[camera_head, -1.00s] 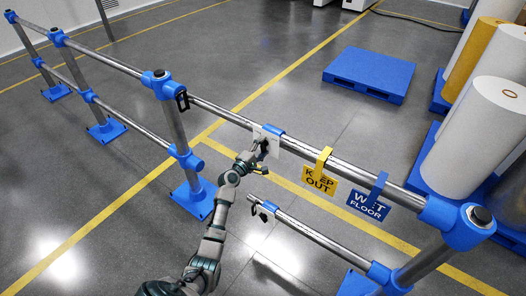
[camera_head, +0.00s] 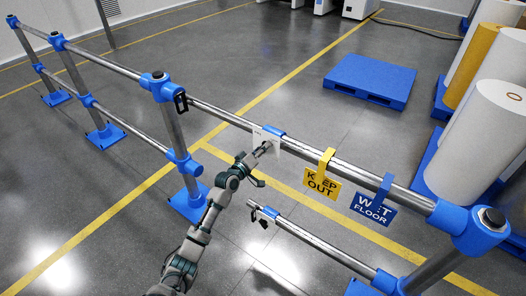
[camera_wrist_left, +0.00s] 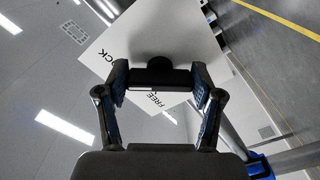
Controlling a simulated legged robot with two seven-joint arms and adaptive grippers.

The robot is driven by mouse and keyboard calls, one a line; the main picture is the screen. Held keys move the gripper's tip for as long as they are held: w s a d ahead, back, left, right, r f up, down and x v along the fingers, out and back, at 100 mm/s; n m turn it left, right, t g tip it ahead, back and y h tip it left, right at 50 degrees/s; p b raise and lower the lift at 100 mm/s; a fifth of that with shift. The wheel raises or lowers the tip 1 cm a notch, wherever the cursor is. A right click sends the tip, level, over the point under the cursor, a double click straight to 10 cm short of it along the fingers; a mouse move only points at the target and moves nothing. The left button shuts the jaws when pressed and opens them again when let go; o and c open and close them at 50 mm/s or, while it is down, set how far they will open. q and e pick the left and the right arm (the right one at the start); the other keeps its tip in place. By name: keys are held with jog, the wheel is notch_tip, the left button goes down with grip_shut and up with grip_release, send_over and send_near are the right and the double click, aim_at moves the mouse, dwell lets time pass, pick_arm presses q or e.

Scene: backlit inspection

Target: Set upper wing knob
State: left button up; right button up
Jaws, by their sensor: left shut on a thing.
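A white plate (camera_head: 257,131) with a blue clip (camera_head: 272,131) hangs on the upper rail (camera_head: 222,113). In the left wrist view, the plate (camera_wrist_left: 185,38) carries the printed words "FREE" and a partly hidden one ending in "CK". A black wing knob (camera_wrist_left: 155,77) stands out from it, its bar lying level across this view. My left gripper (camera_head: 268,147) reaches up to the plate from below. In the left wrist view my left gripper (camera_wrist_left: 160,84) is shut on the knob's wing, one finger at each end. My right gripper is not in view.
A yellow "KEEP OUT" sign (camera_head: 322,183) and a blue "WET FLOOR" sign (camera_head: 373,208) hang right of the plate. A lower rail (camera_head: 310,240) ends free below, with a dark fitting. A blue pallet (camera_head: 370,78) and large rolls stand behind.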

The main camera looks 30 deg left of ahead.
pick_arm(q)
jog(key=shift+a+m, duration=0.15)
jog(key=shift+m, duration=0.35)
jog(key=shift+r, duration=0.1)
jog(key=o, duration=1.1)
jog(key=shift+a, duration=0.1)
jog(key=shift+o, duration=0.2)
jog(key=shift+a, duration=0.1)
jog(key=s+a, duration=0.1)
jog(key=s, duration=1)
jog(key=shift+s+f, duration=0.2)
jog(key=shift+s, duration=0.2)
jog(key=shift+f, duration=0.1)
